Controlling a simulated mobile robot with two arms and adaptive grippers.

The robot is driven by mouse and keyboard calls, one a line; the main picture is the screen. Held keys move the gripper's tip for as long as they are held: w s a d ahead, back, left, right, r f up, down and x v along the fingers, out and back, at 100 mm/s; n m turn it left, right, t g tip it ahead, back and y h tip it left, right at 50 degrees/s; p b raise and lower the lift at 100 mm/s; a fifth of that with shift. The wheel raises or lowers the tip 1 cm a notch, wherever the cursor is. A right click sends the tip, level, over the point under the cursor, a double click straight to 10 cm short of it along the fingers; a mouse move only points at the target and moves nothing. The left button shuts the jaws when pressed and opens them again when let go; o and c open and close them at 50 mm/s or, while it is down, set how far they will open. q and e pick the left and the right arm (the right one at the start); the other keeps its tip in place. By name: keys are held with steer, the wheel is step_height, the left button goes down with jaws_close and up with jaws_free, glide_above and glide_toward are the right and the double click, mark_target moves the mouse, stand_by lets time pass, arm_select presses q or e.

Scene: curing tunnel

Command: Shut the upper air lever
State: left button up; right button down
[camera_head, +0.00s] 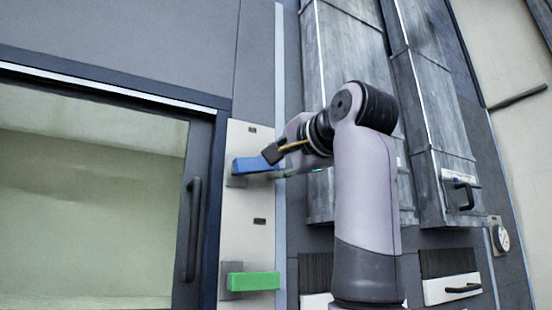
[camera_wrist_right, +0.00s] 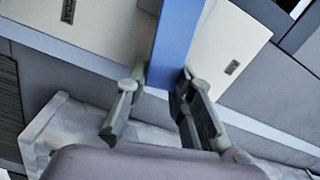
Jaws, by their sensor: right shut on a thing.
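The upper air lever is a blue bar (camera_head: 250,164) on a pale panel (camera_head: 249,205) beside the door, and it lies roughly level in the head view. My right gripper (camera_head: 276,163) is at the lever's right end. In the right wrist view the blue lever (camera_wrist_right: 174,45) runs down between the two fingers of my right gripper (camera_wrist_right: 162,84), which is shut on its end. A green lever (camera_head: 254,281) sits lower on the same panel, with nothing touching it. My left gripper is in neither view.
A windowed door with a dark vertical handle (camera_head: 193,230) stands left of the panel. Grey metal ducts (camera_head: 345,60) rise behind my right arm.

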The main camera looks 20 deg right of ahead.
steer(key=shift+f+m+b, duration=0.6)
steer(key=shift+f+m, duration=0.3)
steer(key=shift+m, duration=0.4)
steer(key=shift+w+d, duration=0.1)
steer(key=c, duration=1.4)
jaws_free()
steer(key=shift+o, duration=0.2)
steer(key=shift+s+r, duration=0.1)
steer(key=shift+s, duration=0.1)
steer(key=s+d, duration=0.2)
steer(key=s, duration=0.9)
steer(key=shift+s+d, duration=0.15)
steer(key=shift+s, duration=0.1)
